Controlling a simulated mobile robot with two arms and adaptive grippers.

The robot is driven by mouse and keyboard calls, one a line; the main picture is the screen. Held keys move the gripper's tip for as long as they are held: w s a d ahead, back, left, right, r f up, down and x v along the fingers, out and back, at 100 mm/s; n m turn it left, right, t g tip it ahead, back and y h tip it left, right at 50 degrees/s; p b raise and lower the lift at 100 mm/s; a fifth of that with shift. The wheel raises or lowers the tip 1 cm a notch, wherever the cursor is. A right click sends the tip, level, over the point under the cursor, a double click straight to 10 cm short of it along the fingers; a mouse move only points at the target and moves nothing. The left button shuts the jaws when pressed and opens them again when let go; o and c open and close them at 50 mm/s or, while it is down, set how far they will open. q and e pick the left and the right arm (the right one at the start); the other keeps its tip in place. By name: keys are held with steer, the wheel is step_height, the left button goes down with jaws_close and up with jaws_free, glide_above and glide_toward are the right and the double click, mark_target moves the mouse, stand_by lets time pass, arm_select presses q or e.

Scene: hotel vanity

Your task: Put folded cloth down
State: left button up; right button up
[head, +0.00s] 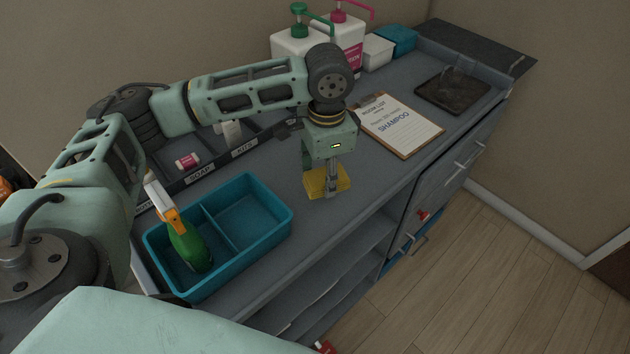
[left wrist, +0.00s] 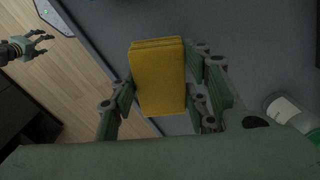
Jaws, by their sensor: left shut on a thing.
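The folded cloth (head: 318,184) is yellow and looks like a thick, flat block. My left gripper (head: 330,188) points down over the grey counter (head: 290,270) and is shut on it. In the left wrist view the cloth (left wrist: 160,78) sits between the two fingers of the left gripper (left wrist: 160,98). The cloth is at or just above the counter top; I cannot tell if it touches. In the left wrist view my right gripper (left wrist: 38,42) shows at the upper left, away from the cloth, with its fingers spread and empty.
A teal two-part caddy (head: 285,222) holds a green spray bottle (head: 188,245) in its left compartment. A clipboard (head: 400,125) lies right of the gripper. Pump bottles (head: 298,42) stand behind the arm. A dark tray (head: 452,90) is farther right. Counter around the cloth is clear.

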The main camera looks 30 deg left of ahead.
mark_target(316, 169)
arm_select(q)
steer(key=shift+w+a+f, duration=0.2)
steer(key=shift+a+f, duration=0.25)
steer(key=shift+a, duration=0.2)
steer(key=shift+w+a+f, duration=0.2)
steer(key=shift+a+f, duration=0.25)
steer(key=shift+a, duration=0.15)
step_height(316, 169, down, 3)
steer(key=shift+f+p, duration=0.1)
steer(key=shift+p, duration=0.7)
steer(key=shift+f, duration=0.4)
steer(key=o, duration=1)
steer(key=shift+r, duration=0.4)
step_height(316, 169, up, 11)
steer(key=b, duration=0.2)
steer(key=shift+r+b, duration=0.2)
steer(key=shift+b, duration=0.1)
